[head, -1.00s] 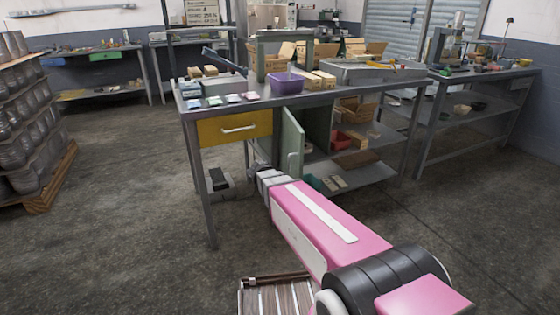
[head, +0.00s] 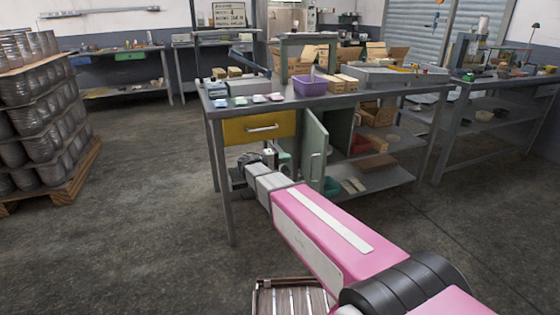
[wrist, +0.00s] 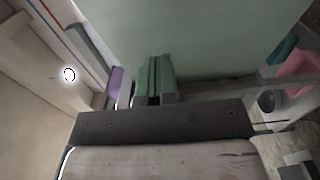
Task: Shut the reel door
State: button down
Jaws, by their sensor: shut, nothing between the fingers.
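My gripper (head: 250,160) is left of the door, below the yellow drawer, small and partly hidden by my wrist in the head view. In the wrist view the closed fingers (wrist: 153,80) point at a broad green panel (wrist: 200,38), which looks like the door. I cannot tell whether they touch it.
The yellow drawer (head: 259,127) is just above my gripper, and a bench leg (head: 222,190) stands left of it. A lower shelf (head: 385,182) with small boxes lies right of the door.

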jog(key=d, duration=0.8)
jog(key=shift+s, duration=0.15)
jog(key=shift+d, duration=0.15)
